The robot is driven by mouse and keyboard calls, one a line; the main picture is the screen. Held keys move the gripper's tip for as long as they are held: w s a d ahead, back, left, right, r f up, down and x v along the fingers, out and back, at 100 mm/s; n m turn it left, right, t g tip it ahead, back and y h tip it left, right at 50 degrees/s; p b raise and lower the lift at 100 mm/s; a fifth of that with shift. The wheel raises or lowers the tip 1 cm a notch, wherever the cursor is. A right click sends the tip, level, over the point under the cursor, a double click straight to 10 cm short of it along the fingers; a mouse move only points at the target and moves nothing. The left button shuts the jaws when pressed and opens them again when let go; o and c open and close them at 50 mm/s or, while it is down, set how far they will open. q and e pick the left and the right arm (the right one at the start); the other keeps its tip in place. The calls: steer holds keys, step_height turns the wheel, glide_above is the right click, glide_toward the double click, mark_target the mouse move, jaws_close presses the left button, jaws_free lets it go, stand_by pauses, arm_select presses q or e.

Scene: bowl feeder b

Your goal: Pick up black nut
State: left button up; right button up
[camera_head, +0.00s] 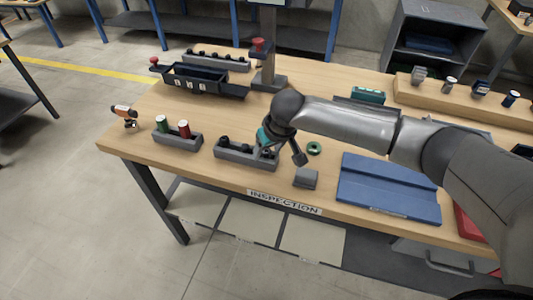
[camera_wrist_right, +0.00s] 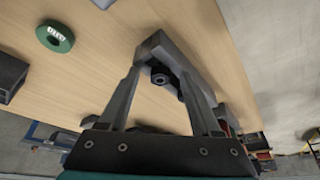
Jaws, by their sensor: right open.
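Black nuts sit in a grey slotted holder (camera_head: 232,155) near the front of the wooden table in the head view. My right gripper (camera_head: 284,154) is over the right end of this holder and hides part of it. In the right wrist view the grey holder (camera_wrist_right: 158,45) runs behind the fingers. A black nut (camera_wrist_right: 159,79) shows between the open fingers of the right gripper (camera_wrist_right: 163,75). Nothing is held, and I cannot tell whether the fingers are around the nut or still above it. My left gripper is not in view.
A green ring (camera_head: 314,148) and a grey block (camera_head: 305,178) lie right of the holder. A blue tray (camera_head: 388,187) is farther right. A holder with green and red cylinders (camera_head: 178,139) stands left. A dark bin (camera_head: 196,79) and a post (camera_head: 267,60) stand behind.

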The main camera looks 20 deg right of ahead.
steer(key=shift+c, duration=0.2)
jaws_close()
stand_by(0.5)
